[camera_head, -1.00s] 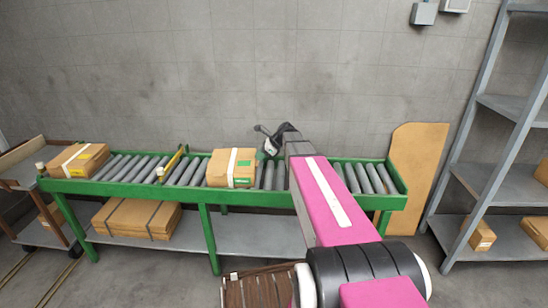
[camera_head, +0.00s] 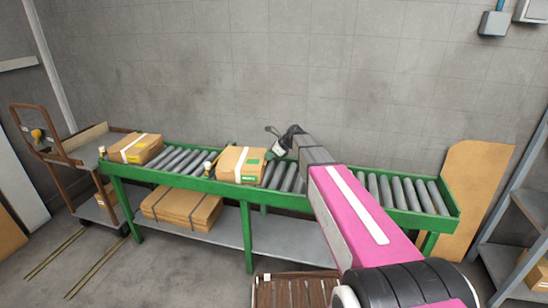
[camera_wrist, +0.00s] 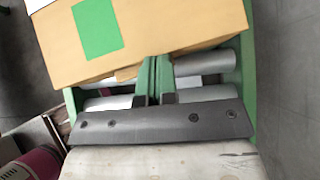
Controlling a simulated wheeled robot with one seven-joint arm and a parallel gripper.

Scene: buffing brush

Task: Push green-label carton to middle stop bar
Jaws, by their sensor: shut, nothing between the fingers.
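The green-label carton (camera_head: 240,165) sits on the roller conveyor (camera_head: 285,200), a brown box with a white strap and a green label. Its left side is close against the middle stop bar (camera_head: 210,161), which is mostly hidden behind it; I cannot tell if they touch. My gripper (camera_head: 277,146) is just right of the carton, low over the rollers. In the wrist view my gripper (camera_wrist: 154,72) is shut and empty, its fingertips at the side of the carton (camera_wrist: 150,35), seemingly touching it.
Another carton (camera_head: 136,148) sits at the conveyor's left end, with bare rollers between it and the stop bar. Flat cartons (camera_head: 180,207) lie on the lower shelf. A cart (camera_head: 95,160) stands at left; a wooden board (camera_head: 475,195) and shelving (camera_head: 520,210) stand at right.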

